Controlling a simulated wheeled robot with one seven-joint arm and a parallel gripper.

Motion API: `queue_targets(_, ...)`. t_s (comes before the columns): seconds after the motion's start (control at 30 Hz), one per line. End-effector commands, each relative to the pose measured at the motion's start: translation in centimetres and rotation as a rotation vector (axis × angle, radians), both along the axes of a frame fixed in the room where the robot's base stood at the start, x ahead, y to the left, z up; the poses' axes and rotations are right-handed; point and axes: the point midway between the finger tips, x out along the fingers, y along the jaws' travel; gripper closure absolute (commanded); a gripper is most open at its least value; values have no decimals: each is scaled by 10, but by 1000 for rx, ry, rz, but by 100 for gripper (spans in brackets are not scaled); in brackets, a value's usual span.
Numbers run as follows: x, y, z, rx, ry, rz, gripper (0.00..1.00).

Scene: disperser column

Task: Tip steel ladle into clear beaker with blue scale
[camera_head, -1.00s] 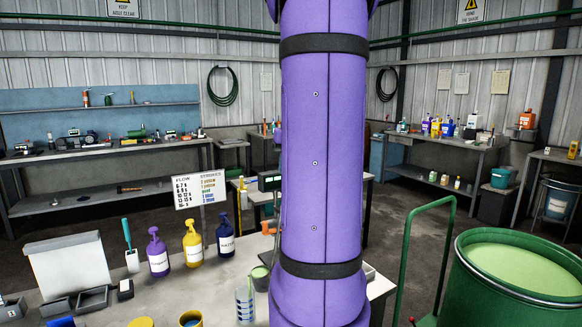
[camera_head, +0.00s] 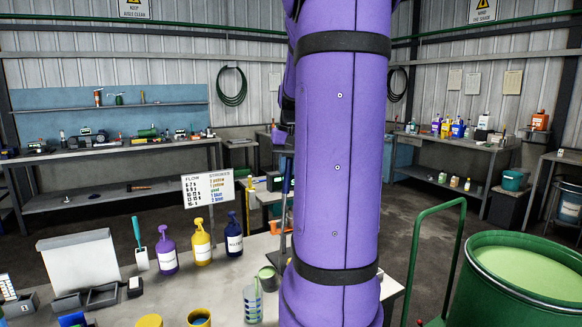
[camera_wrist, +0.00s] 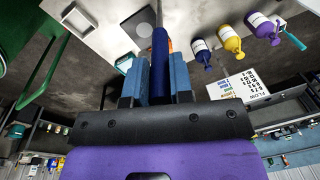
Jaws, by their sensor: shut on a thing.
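My gripper (camera_wrist: 156,72) is shut on a dark blue handle (camera_wrist: 160,48), which stands between its light blue fingers in the wrist view. I take this as the steel ladle's handle; its bowl cannot be made out there. In the head view my purple arm hides most of the gripper, and a thin bluish rod (camera_head: 284,215) shows along the arm's left edge. The clear beaker with blue scale (camera_head: 252,304) stands upright on the near bench, left of my arm's base. A grey cup with green content (camera_head: 267,279) shows just behind it; I cannot tell whether it belongs to the ladle.
Purple, yellow and dark blue bottles (camera_head: 202,246) stand behind the beaker to the left, near a flow chart sign (camera_head: 208,189). A yellow tin (camera_head: 198,318) stands left of the beaker. A green drum (camera_head: 520,290) of pale green liquid and a green rail (camera_head: 412,260) are at right.

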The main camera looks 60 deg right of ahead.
Motion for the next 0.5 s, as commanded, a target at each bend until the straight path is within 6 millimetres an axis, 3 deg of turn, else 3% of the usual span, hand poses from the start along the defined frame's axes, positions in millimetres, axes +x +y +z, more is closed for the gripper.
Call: queue_targets(0.5, 8, 10, 2, -29, 21, 1, 100)
